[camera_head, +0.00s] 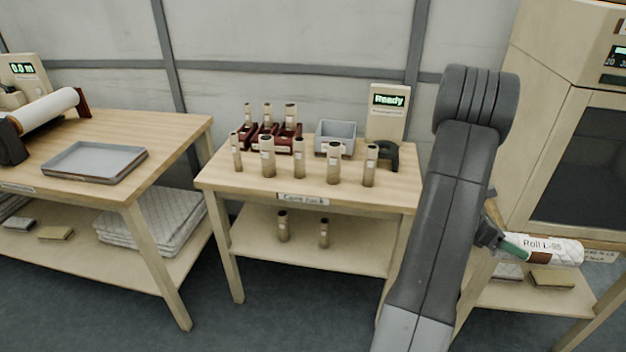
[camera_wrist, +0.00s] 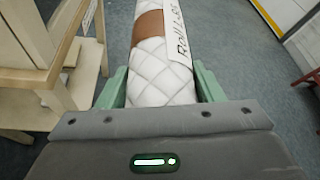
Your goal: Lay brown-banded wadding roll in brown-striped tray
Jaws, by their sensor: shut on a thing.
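The brown-banded wadding roll (camera_head: 562,250) is white and quilted, with a brown band and a label reading "Roll L-25". My gripper (camera_head: 508,243) is shut on it at the right of the head view. In the wrist view, the green fingers of my gripper (camera_wrist: 158,88) lie on both sides of the roll (camera_wrist: 160,62), and its brown band (camera_wrist: 148,26) shows beyond them. The roll is held in the air in front of the right-hand furniture. I cannot make out a brown-striped tray. A plain grey tray (camera_head: 95,179) lies on the left table.
The middle table (camera_head: 235,178) bears several upright cores, dark red racks, a grey bin (camera_head: 335,131) and a "Ready" display (camera_head: 388,113). Folded quilted wadding (camera_head: 160,222) lies on the left lower shelf. A large cabinet (camera_head: 560,120) stands at right. In the wrist view, wooden furniture (camera_wrist: 45,85) stands close at left.

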